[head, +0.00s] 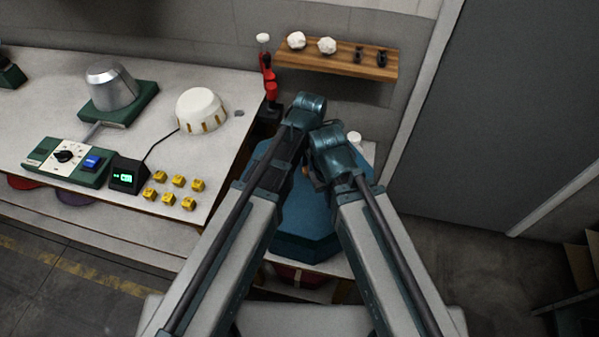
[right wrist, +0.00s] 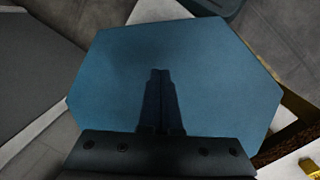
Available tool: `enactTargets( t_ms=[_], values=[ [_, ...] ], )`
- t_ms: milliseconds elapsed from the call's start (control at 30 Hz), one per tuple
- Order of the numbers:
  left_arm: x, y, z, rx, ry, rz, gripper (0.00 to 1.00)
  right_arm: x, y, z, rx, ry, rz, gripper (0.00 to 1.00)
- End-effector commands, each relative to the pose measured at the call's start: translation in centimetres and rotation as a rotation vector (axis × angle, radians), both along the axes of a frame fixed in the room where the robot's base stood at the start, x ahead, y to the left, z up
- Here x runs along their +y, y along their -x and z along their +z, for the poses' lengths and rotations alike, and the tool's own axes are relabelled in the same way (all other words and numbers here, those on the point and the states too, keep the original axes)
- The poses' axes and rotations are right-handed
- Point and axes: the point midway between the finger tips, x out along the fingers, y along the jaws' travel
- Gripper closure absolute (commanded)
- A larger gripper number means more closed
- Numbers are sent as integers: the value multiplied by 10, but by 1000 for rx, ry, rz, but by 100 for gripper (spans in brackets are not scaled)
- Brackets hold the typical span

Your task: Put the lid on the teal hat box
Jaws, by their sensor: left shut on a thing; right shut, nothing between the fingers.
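A teal, many-sided flat top (right wrist: 200,60), which looks like the lid, fills most of the right wrist view. In the head view the teal hat box and lid (head: 308,222) show as one teal shape under my arms; I cannot tell where lid and box meet or whether the lid is seated. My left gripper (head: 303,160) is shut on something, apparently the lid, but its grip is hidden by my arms. My right gripper (head: 315,182) is shut and empty; its fingers show over the teal top in the right wrist view (right wrist: 160,75).
A white table (head: 225,75) at the left holds a metal hat form (head: 110,86), a white dome (head: 201,110), a control box (head: 66,160) and several yellow blocks (head: 180,181). A wooden wall shelf (head: 340,65) is behind. A red tool (head: 268,72) stands near the table's corner.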

Motion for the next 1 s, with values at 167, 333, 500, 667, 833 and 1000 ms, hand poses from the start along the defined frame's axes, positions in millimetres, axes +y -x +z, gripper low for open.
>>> enactTargets(
  t_ms=[167, 333, 500, 667, 833, 1000],
  values=[
    [-1, 0, 0, 0, 0, -1, 100, 0, 0, 0, 0, 0, 0, 100],
    [-1, 0, -6, 0, 0, 0, 100, 0, 0, -6, 0, 0, 0, 100],
    [0, 0, -18, 0, 0, 0, 100, 0, 0, -18, 0, 0, 0, 100],
    [0, 0, -33, 0, 0, 0, 100, 0, 0, -33, 0, 0, 0, 100],
    [-1, 0, -49, 0, 0, 0, 100, 0, 0, -49, 0, 0, 0, 100],
    [-1, 0, -65, 0, 0, 0, 100, 0, 0, -65, 0, 0, 0, 100]
  ],
)
